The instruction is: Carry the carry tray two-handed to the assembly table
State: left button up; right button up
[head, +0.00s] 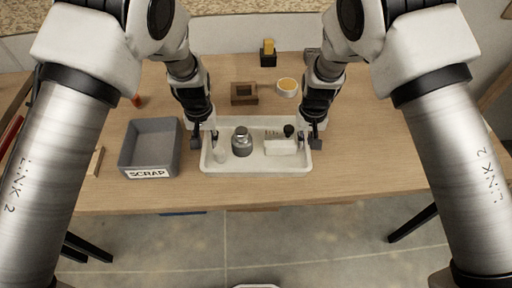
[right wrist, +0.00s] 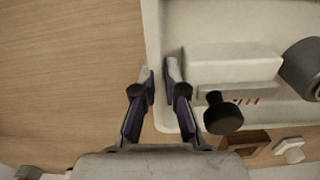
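The white carry tray (head: 240,169) is on the wooden table, level, with its long side across the head view. It holds a grey metal-lidded jar (head: 241,142), a white box (head: 281,147), a black-topped item (head: 289,130) and a small white piece (head: 219,154). My left gripper (head: 206,138) is at the tray's left end wall, one finger on each side. My right gripper (head: 308,139) is at the right end wall. Left finger contact is small in view.
A grey SCRAP bin (head: 151,173) stands just left of the tray. The tabletop right of the tray is clear.

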pick_arm(q)
jog(key=shift+w+f, duration=0.15)
jog(key=shift+f, duration=0.35)
pick_arm(e)
jog(key=shift+w+f, duration=0.1)
jog(key=shift+f, duration=0.45)
pick_arm(q)
jog(key=shift+c, duration=1.4)
pick_arm(e)
jog(key=shift+r, duration=0.1)
grip_shut()
pick_arm(q)
grip_shut()
jog(key=shift+r, duration=0.2)
pick_arm(e)
jog(key=shift+r, duration=0.1)
